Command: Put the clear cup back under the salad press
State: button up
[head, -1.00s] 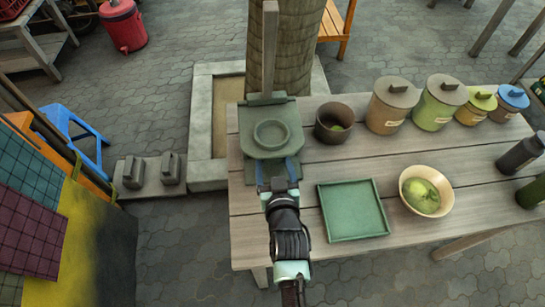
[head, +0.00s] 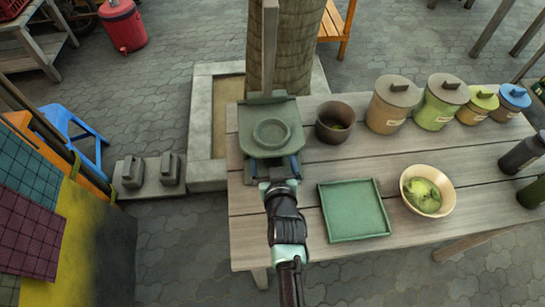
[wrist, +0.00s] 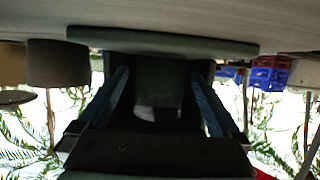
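The green salad press (head: 270,145) stands at the table's left end, with a round ring on its top plate and an upright lever behind. My gripper (head: 281,170) is at the press's near side, with its tips partly hidden beneath the plate. In the wrist view my gripper's two blue fingers (wrist: 163,100) stand apart on either side of a dark area. A pale patch (wrist: 160,100) shows between them. I cannot tell if it is the clear cup, or if the fingers touch anything. The head view does not show the cup; the press and gripper cover that spot.
A green square tray (head: 354,236) lies right of my arm. A pale bowl (head: 410,205) holds green food. A dark brown bowl (head: 333,135) stands close right of the press, also in the wrist view (wrist: 58,65). Several lidded canisters (head: 395,92) line the back. A post rises behind the press.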

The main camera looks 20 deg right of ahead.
jog(key=shift+r, duration=0.1)
jog(key=shift+s+r, duration=0.1)
jog(key=shift+r, duration=0.05)
jog(key=p+v, duration=0.1)
jog(key=v, duration=1.1)
jog(key=shift+p, duration=0.3)
jog(key=w+a+r+n+t, duration=0.15)
jog(key=w+r, duration=0.25)
jog(key=r, duration=0.7)
jog(key=w+a+r+t+y, duration=0.1)
jog(key=w+a+r+t, duration=0.25)
jog(key=r, duration=0.75)
jog(key=w+a+r+t, duration=0.15)
jog(key=w+r, duration=0.25)
jog(key=r, duration=0.8)
jog(key=s+a+r+t+y, duration=0.1)
jog(key=s+r, duration=0.3)
jog(key=r, duration=0.5)
jog(key=s+a+r+n+t+y, duration=0.1)
jog(key=s+a+r+t, duration=0.2)
jog(key=r, duration=0.7)
jog(key=s+a+r+t, duration=0.3)
jog(key=s+r, duration=0.2)
jog(key=r, duration=0.4)
jog(key=shift+s+r+n+y, duration=0.15)
jog(key=shift+s+n+y, duration=0.2)
jog(key=shift+s+y, duration=0.05)
